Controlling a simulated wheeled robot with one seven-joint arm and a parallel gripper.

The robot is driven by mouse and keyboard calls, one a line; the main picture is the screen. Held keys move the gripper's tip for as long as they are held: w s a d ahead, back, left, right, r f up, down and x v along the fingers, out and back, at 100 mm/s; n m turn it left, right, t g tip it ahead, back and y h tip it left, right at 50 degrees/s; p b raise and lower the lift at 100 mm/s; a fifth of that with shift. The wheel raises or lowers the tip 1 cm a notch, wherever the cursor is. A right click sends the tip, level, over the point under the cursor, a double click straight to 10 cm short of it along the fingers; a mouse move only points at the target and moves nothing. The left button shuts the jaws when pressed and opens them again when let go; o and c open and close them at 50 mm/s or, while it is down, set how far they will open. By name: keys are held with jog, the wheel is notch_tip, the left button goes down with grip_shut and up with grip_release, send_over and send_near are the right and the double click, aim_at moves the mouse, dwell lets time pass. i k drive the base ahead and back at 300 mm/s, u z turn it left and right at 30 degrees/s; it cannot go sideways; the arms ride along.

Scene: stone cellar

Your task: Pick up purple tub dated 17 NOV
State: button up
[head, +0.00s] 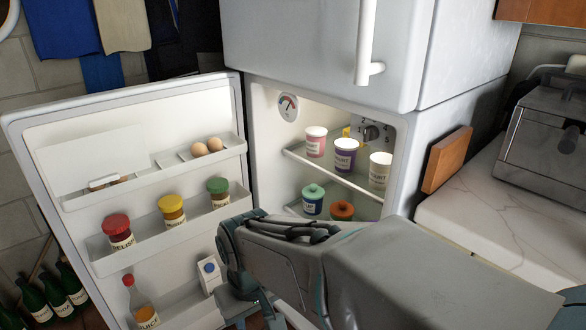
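A purple tub (345,156) with a white lid stands on the upper shelf of the open fridge, between a pink tub (316,142) on its left and a white tub (380,169) on its right. The purple tub's label is partly readable; I cannot read a date on it. My gripper (238,295) is low in front of the fridge, near the open door's lower shelves and apart from the tubs.
The fridge door (128,160) stands open at left, holding jars, eggs and a milk carton (209,275). A teal-lidded jar (313,199) and an orange jar (342,210) stand on the lower shelf (292,211). A counter (500,215) with a wooden board (446,160) is at right.

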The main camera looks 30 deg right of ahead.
aim_at(346, 149)
jog(key=u, duration=0.1)
jog(key=i, duration=0.8)
jog(key=z, duration=2.3)
